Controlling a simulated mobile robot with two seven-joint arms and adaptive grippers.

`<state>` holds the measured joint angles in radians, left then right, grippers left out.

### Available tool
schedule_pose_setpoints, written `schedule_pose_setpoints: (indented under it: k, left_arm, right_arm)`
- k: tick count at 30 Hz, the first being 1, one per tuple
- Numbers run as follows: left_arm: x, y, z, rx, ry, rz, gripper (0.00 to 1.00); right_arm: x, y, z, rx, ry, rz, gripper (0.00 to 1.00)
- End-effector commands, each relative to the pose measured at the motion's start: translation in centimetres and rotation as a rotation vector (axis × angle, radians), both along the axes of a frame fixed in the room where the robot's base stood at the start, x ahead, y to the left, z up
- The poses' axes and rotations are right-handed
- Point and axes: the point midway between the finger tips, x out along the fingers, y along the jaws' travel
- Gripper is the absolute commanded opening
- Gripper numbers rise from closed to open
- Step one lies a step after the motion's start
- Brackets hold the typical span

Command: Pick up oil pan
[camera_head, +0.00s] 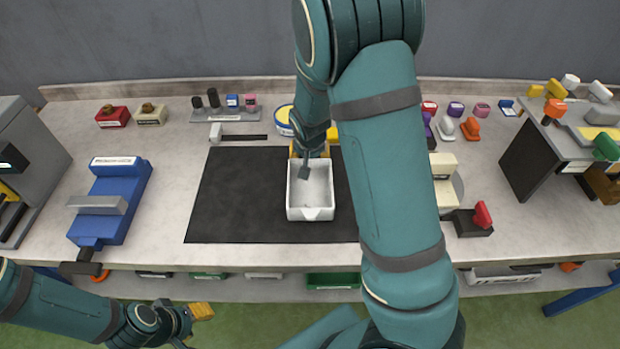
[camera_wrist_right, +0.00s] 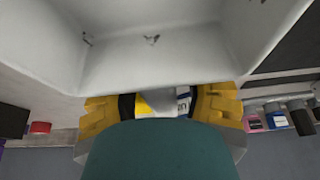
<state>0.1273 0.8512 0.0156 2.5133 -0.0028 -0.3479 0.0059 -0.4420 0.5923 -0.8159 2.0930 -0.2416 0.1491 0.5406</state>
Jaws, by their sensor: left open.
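The oil pan (camera_head: 311,203) is a white open tray with a small lip at its front edge. It sits on the black mat (camera_head: 235,190). In the right wrist view the pan (camera_wrist_right: 150,60) fills the top. My right gripper (camera_head: 315,152) is at the pan's back edge. Its yellow fingers stand wide apart in the right wrist view (camera_wrist_right: 165,103), close to the pan's wall; I cannot tell if they touch it. My arm hides part of the pan's back. My left gripper (camera_head: 192,314) is open, low at the left, in front of the bench.
A blue vise (camera_head: 112,205) stands left of the mat. A round yellow-and-white tin (camera_head: 284,120) is just behind the pan. A tool rack (camera_head: 226,114) and several small coloured items line the back. A dark panelled stand (camera_head: 533,160) is at the right. The mat's left half is clear.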

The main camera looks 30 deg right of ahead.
Motion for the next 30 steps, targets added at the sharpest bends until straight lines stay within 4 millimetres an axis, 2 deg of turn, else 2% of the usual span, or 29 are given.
schedule_pose_setpoints:
  k: [1, 3, 4, 18, 23, 30]
  left_arm:
    - [0.0, 0.0, 0.0, 0.0, 0.0, 0.0, 0.47]
    - [0.0, 0.0, 0.0, 0.0, 0.0, 0.0, 0.47]
    - [0.0, 0.0, 0.0, 0.0, 0.0, 0.0, 0.47]
    - [0.0, 0.0, 0.1, 0.0, -0.001, 0.0, 0.47]
    - [0.2, 0.0, 0.9, 0.0, -0.004, 0.004, 0.47]
    - [0.6, 0.1, 2.4, 0.003, -0.014, 0.011, 0.47]
  right_arm:
    - [0.0, 0.0, 0.0, 0.0, 0.0, 0.0, 0.29]
    - [0.0, 0.0, 0.0, 0.0, 0.0, 0.0, 0.04]
    - [0.0, 0.0, 0.0, 0.0, 0.0, 0.0, 0.0]
    - [0.0, 0.0, 0.4, 0.0, -0.001, 0.0, 0.0]
    - [0.1, 0.0, 2.8, 0.001, -0.004, 0.001, 0.0]
    - [0.1, 0.1, 7.5, 0.0, -0.004, 0.002, 0.0]
